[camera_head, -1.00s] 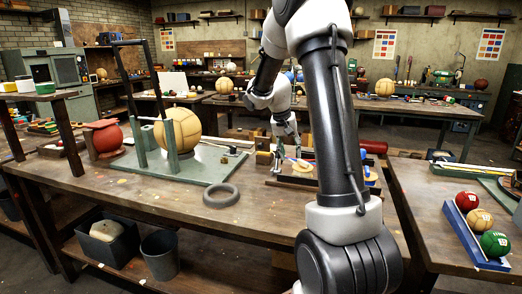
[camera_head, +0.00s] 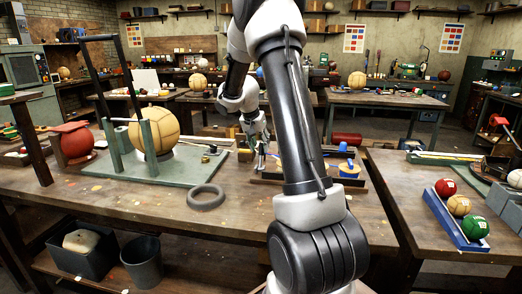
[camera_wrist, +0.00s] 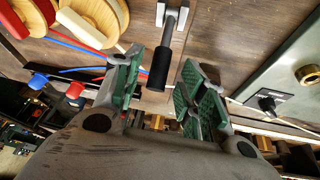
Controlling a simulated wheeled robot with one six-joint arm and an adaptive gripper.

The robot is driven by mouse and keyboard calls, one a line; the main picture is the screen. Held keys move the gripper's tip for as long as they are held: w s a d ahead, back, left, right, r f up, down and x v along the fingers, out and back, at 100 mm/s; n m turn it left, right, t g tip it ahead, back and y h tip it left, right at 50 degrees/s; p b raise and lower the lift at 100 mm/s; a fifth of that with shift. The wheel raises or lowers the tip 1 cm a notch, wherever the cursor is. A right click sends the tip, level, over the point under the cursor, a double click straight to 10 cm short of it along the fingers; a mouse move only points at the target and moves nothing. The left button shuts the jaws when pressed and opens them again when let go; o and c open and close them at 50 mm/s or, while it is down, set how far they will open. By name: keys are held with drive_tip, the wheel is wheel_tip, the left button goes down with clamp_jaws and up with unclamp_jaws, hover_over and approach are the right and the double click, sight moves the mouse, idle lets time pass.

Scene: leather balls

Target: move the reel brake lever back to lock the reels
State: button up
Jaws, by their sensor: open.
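The brake lever's black grip (camera_wrist: 160,68) shows near the middle of the wrist view, on a metal shaft with a pale bracket at the top. My gripper (camera_wrist: 163,78) is open, with one green-padded finger on each side of the grip in the picture. I see no finger pressed on it; how deep the grip lies between the pads is hard to tell. In the head view my gripper (camera_head: 261,155) is low over the bench, and my arm hides most of the reel stand.
Red and blue cords (camera_wrist: 75,45) run left of the lever. In the head view a tan ball (camera_head: 153,133) sits in a green fixture, with a grey ring (camera_head: 207,197) on the bench.

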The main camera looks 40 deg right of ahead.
sight(261, 146)
drive_tip(key=shift+x, duration=1.5)
clamp_jaws()
